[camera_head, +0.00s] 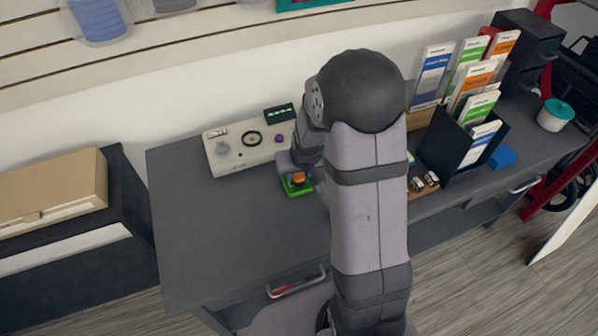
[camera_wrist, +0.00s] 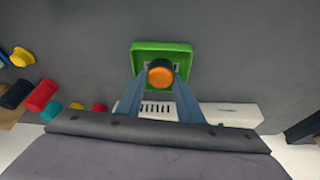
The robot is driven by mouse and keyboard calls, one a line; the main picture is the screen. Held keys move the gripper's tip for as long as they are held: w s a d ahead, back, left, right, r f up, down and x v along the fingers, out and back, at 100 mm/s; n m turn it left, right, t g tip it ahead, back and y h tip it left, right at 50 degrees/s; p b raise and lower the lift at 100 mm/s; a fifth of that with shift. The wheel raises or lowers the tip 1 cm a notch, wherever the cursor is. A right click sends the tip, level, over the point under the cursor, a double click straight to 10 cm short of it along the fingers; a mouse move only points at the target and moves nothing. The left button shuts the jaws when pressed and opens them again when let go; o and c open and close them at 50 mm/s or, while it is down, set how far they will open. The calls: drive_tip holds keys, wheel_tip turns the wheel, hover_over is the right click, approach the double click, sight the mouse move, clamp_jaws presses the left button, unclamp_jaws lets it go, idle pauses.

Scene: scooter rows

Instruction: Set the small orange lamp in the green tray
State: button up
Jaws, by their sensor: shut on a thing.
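The small orange lamp (camera_wrist: 160,74) has an orange top and a dark body. My gripper (camera_wrist: 160,82) is shut on it, with one finger on each side. The green tray (camera_wrist: 176,49) is square with a raised rim and lies on the grey table. In the wrist view the lamp appears over the tray's lower middle; I cannot tell whether it touches the tray floor. In the head view the lamp (camera_head: 298,177) also shows over the green tray (camera_head: 299,192), and my arm hides part of the surroundings.
A pale board (camera_head: 228,157) with small parts lies behind the tray. A black box with green lights (camera_head: 280,114) stands beyond it. A dark brochure holder (camera_head: 447,143) and a blue block (camera_head: 502,157) are at the right. The table's left front (camera_head: 220,240) is clear.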

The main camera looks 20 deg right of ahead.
drive_tip(key=shift+f, duration=0.1)
drive_tip(key=o, duration=0.8)
drive_tip(key=shift+o, duration=0.2)
drive_tip(key=shift+s+r, duration=0.15)
drive_tip(key=shift+r, duration=0.45)
drive_tip(key=v, duration=1.1)
drive_tip(key=shift+p, duration=0.3)
drive_tip(key=s+a+f+n+g, duration=0.1)
drive_tip(key=s+a+f+g, duration=0.1)
drive_tip(key=s, duration=0.6)
drive_tip(key=s+a+f+g, duration=0.2)
drive_tip(key=s+a, duration=0.2)
drive_tip(key=s, duration=0.4)
drive_tip(key=shift+a+n+g+y, duration=0.2)
drive_tip(key=shift+n+g+y, duration=0.1)
drive_tip(key=shift+n+y, duration=0.1)
